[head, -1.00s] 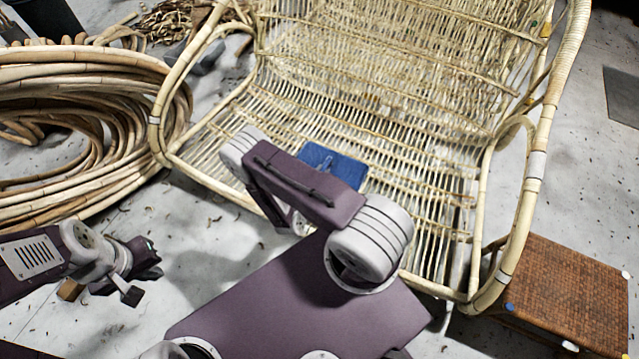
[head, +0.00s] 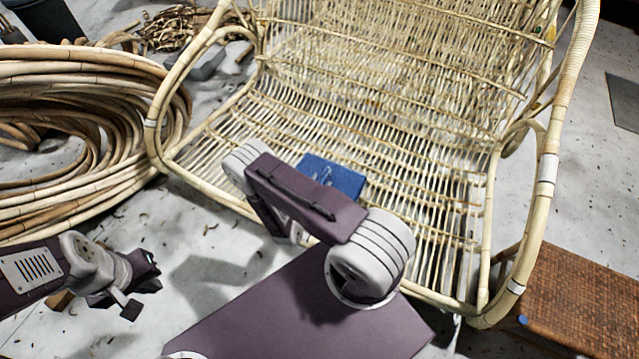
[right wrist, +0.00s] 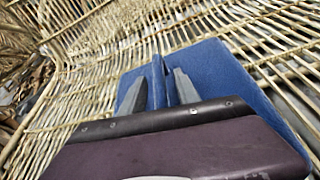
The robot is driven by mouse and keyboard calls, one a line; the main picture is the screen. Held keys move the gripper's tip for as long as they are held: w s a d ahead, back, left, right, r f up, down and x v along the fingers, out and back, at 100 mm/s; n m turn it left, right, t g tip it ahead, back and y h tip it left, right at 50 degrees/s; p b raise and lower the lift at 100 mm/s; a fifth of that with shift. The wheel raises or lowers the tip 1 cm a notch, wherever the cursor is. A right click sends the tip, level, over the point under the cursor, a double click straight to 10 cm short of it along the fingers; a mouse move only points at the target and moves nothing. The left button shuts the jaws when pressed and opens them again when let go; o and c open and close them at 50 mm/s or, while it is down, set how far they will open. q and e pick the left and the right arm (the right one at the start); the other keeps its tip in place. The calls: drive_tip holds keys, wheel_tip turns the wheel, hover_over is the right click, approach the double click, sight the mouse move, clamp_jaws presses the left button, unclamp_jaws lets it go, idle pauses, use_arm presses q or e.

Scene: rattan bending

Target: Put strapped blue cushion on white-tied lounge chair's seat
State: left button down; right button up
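The lounge chair (head: 400,130) of pale rattan fills the middle of the head view, with white ties on its frame. The blue cushion (head: 345,180) is at the seat's front part in the head view, partly hidden by my right arm. In the right wrist view the cushion (right wrist: 225,75) lies over the seat slats; whether it rests fully on them I cannot tell. My right gripper (right wrist: 160,85) has its grey fingers closed around the cushion's upright blue strap. My left gripper (head: 143,290) is apart from the chair, at lower left, its fingers spread and empty.
A large coil of rattan poles (head: 80,140) lies on the floor left of the chair. A brown woven box (head: 585,300) stands at the lower right, close to the chair's front corner. Grey floor with scraps lies between the coil and the chair.

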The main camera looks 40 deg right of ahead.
drive_tip(key=shift+r, duration=0.15)
drive_tip(key=p+v, duration=0.5)
drive_tip(key=v, duration=0.5)
drive_tip(key=shift+s+a+r+p, duration=0.1)
drive_tip(key=shift+a+r+p, duration=0.15)
drive_tip(key=shift+r+p, duration=0.1)
drive_tip(key=shift+s+a, duration=0.4)
drive_tip(key=shift+a, duration=0.1)
drive_tip(key=s+r+m+g+y, duration=0.3)
drive_tip(key=s+r+m+g, duration=0.3)
drive_tip(key=r+m+g, duration=0.5)
drive_tip(key=w+a+r+m+t+y, duration=0.1)
drive_tip(key=a+r+m+t+y, duration=0.4)
drive_tip(key=r+m+y, duration=0.3)
wheel_tip(320, 180, up, 4)
drive_tip(key=m, duration=0.3)
drive_tip(key=shift+w+f+y, duration=0.15)
drive_tip(key=shift+w+y, duration=0.05)
drive_tip(key=shift+y, duration=0.2)
